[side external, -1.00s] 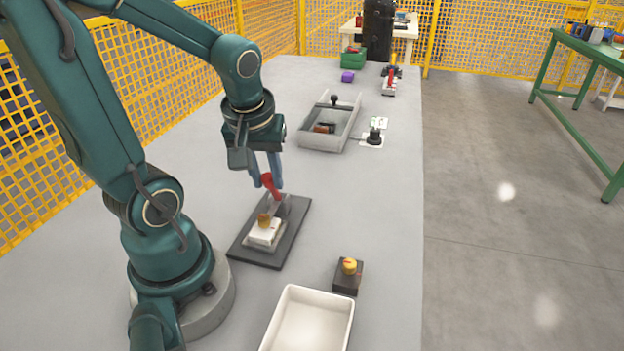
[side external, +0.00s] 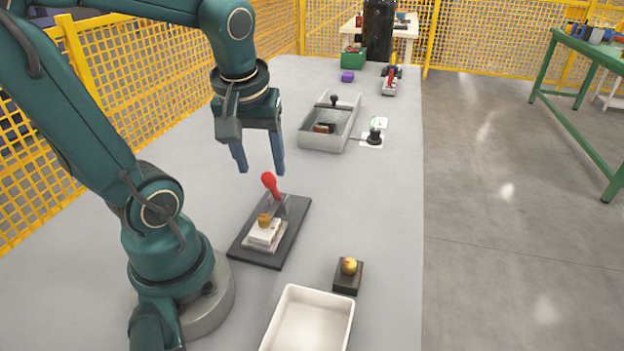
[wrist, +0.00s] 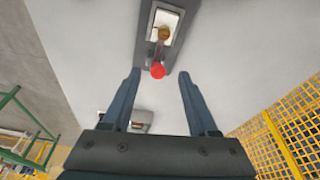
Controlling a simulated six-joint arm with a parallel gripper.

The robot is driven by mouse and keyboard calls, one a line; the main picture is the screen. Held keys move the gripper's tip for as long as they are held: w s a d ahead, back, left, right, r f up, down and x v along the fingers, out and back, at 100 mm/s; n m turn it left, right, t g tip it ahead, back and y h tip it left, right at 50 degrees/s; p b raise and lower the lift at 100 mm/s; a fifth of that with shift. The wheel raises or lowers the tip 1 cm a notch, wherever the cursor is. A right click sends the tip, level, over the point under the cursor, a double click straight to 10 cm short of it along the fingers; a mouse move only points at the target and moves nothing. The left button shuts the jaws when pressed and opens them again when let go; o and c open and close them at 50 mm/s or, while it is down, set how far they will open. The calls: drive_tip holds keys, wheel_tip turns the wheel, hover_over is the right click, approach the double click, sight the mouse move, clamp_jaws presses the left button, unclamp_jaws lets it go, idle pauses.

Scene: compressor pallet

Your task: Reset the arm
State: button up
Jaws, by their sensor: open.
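My gripper (side external: 259,170) is open and empty, its two blue fingers pointing down above the table. It is above and a little behind the red-handled clamp (side external: 270,184), and apart from it. The clamp stands on a dark plate (side external: 293,217) with its red handle upright. A white block with a brass-coloured knob (side external: 264,231) sits on the same plate. In the wrist view the open fingers (wrist: 158,85) show with clear space between them, and the red handle tip (wrist: 158,70) lies beyond them.
A white tray (side external: 349,312) and a dark block with a yellow button (side external: 347,281) stand at the front right. A grey open box (side external: 307,138) and a small black-knobbed device (side external: 374,137) stand further back. Yellow mesh fencing (side external: 85,62) runs along the left.

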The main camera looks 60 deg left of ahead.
drive_tip(key=shift+r, duration=0.2)
drive_tip(key=shift+d, duration=0.1)
drive_tip(key=d+r+m+t+h, duration=0.1)
drive_tip(key=d+m+t+h, duration=0.1)
drive_tip(key=d+m, duration=0.8)
drive_tip(key=shift+s+r+m+t, duration=0.2)
drive_tip(key=shift+m+t, duration=0.2)
drive_tip(key=shift+t, duration=0.5)
drive_tip(key=shift+a, duration=0.1)
drive_tip(key=shift+c, duration=0.2)
